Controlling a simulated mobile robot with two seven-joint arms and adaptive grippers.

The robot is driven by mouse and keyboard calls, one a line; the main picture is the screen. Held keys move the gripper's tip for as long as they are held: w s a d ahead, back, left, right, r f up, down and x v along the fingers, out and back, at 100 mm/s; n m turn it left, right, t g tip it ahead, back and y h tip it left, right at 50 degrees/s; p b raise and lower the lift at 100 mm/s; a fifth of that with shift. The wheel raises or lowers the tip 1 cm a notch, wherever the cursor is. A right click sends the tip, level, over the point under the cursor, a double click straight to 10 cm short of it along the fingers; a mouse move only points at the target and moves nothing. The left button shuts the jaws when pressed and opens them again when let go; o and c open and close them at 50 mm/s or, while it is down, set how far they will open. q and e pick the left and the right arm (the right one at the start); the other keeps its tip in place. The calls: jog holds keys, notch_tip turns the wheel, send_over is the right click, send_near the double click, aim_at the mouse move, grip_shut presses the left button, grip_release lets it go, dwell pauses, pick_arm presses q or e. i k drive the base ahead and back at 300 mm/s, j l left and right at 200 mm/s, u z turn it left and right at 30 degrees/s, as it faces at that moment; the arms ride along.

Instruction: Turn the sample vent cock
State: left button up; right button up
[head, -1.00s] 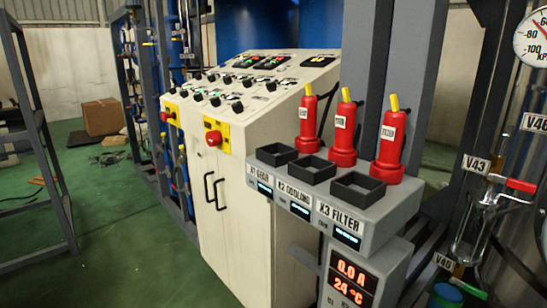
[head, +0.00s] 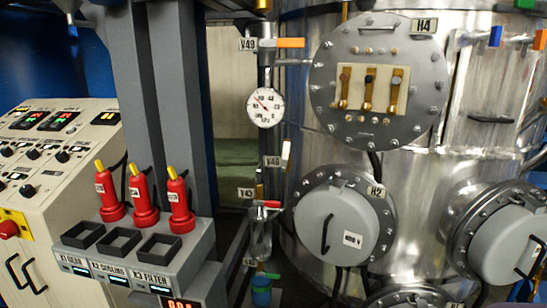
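Small valves sit on a vertical pipe line in the middle of the head view. A red-handled cock (head: 267,204) beside the V43 tag (head: 246,193) sits just above a clear sample vessel (head: 261,240). A white-handled cock (head: 286,151) by a tag that seems to read V46 (head: 272,161) is above it, its handle near upright. A green-handled cock (head: 268,275) is below the vessel, over a blue container (head: 261,292). No tag legibly names the sample vent cock. Neither of my grippers is in view.
A round gauge (head: 265,107) and an orange-handled valve (head: 290,43) are higher on the line. The steel tank (head: 420,180) with bolted covers fills the right. The grey switch stand (head: 190,250) with red plugs (head: 141,195) and a control console (head: 60,180) are left.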

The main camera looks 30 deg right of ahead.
aim_at(285, 156)
jog(key=z, duration=1.15)
